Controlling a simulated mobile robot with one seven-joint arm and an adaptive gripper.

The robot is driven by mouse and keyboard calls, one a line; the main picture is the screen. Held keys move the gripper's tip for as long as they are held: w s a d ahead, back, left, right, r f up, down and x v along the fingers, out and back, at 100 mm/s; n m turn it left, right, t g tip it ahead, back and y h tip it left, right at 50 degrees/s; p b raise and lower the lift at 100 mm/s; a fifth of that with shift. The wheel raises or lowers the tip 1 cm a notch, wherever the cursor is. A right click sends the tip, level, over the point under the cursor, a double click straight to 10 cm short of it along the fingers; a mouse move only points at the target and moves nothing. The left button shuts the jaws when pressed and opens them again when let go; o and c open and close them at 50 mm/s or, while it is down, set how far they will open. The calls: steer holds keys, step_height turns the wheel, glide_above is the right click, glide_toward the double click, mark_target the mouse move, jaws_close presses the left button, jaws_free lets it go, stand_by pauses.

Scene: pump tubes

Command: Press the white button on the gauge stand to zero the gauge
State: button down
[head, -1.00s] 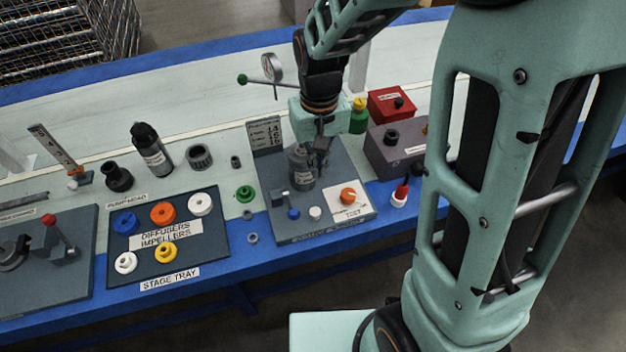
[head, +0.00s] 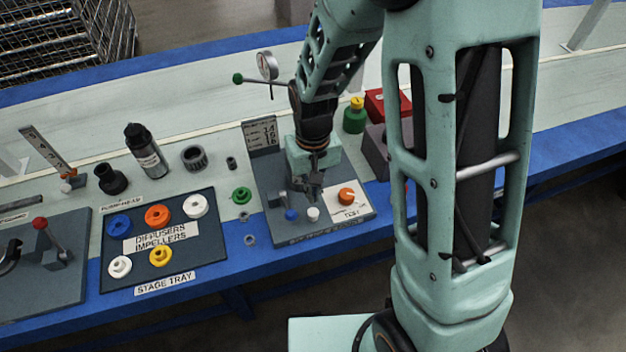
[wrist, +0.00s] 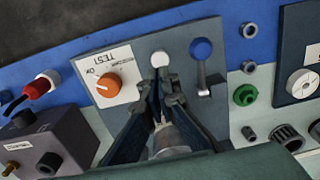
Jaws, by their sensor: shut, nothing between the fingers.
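The white button (head: 313,214) is on the front part of the dark grey gauge stand plate (head: 265,178), between a blue-tipped lever (head: 291,214) and an orange knob (head: 346,196) on a TEST label. The white button also shows in the wrist view (wrist: 160,59), just beyond my fingertips. My gripper (head: 314,194) is shut and empty, pointing down just behind the button. In the wrist view my fingertips (wrist: 163,80) appear very close to the button; I cannot tell whether they touch it. A grey metal cylinder (wrist: 172,138) shows partly between the fingers.
The stage tray (head: 215,240) with coloured rings lies to the left. A purple-grey box (wrist: 52,140) and a red-capped part (wrist: 40,85) are beside the plate. A green-and-yellow bottle (head: 354,117) stands behind.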

mark_target(314, 213)
steer(key=shift+f+b, duration=0.35)
steer(key=shift+f, duration=2.3)
step_height(314, 213, down, 2)
steer(key=shift+f+b, duration=0.1)
steer(key=shift+b, duration=0.7)
steer(key=shift+s+f, duration=0.1)
steer(key=shift+s, duration=0.1)
steer(key=shift+s+d+f, duration=0.1)
steer(key=shift+f, duration=0.05)
step_height(314, 213, up, 15)
steer(key=p, duration=0.4)
steer(key=shift+w+f+p, duration=0.15)
steer(key=shift+w+p, duration=0.2)
steer(key=shift+w, duration=0.05)
